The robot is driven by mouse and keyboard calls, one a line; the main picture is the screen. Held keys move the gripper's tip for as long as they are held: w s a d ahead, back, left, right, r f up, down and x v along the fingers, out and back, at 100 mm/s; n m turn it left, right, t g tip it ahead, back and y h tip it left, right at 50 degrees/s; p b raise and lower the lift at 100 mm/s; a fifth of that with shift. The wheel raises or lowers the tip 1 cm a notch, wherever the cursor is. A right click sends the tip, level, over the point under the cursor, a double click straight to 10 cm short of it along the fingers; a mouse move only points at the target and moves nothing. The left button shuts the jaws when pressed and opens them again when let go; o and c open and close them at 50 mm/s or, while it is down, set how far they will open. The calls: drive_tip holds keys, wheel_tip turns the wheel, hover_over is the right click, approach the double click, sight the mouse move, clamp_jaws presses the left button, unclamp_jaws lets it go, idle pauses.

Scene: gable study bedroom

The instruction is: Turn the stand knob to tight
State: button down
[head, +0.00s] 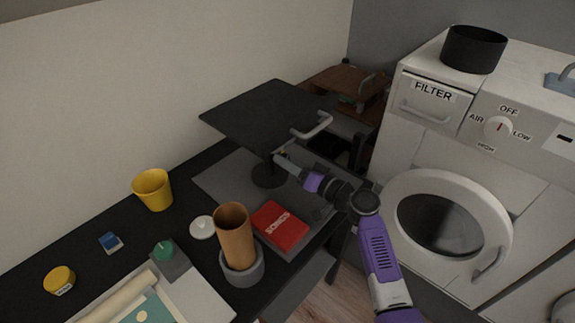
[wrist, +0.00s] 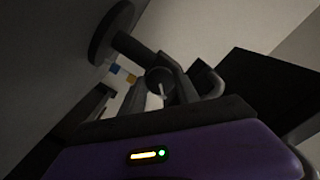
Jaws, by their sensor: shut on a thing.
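The stand has a dark tilted panel (head: 268,112) on a short post with a round base (head: 269,176). It stands on a grey mat on the black desk. In the wrist view its round base (wrist: 110,30) is at the upper left and its panel (wrist: 270,95) at the right. My gripper (head: 279,157) reaches the post just under the panel. In the wrist view, a dark round knob (wrist: 160,78) with a pale line on its face sits at my gripper's fingers (wrist: 160,97). The gripper is shut on it. In the head view the knob is mostly hidden by the gripper.
A pale curved handle (head: 313,126) sticks out at the panel's right edge. A red box (head: 281,227) and a brown cylinder in a grey holder (head: 242,270) stand in front. A yellow cup (head: 153,189) is at left. A white machine (head: 440,150) stands at right.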

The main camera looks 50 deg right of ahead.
drive_tip(key=m+p, duration=0.7)
drive_tip(key=m, duration=1.7)
drive_tip(key=shift+f+m+p, duration=0.1)
drive_tip(key=shift+m+p, duration=0.2)
drive_tip(key=shift+p, duration=0.05)
drive_tip(key=c, duration=0.9)
unclamp_jaws()
drive_tip(key=s+b, duration=0.1)
drive_tip(key=s, duration=0.7)
drive_tip(key=shift+d, duration=0.15)
drive_tip(key=shift+w, duration=0.1)
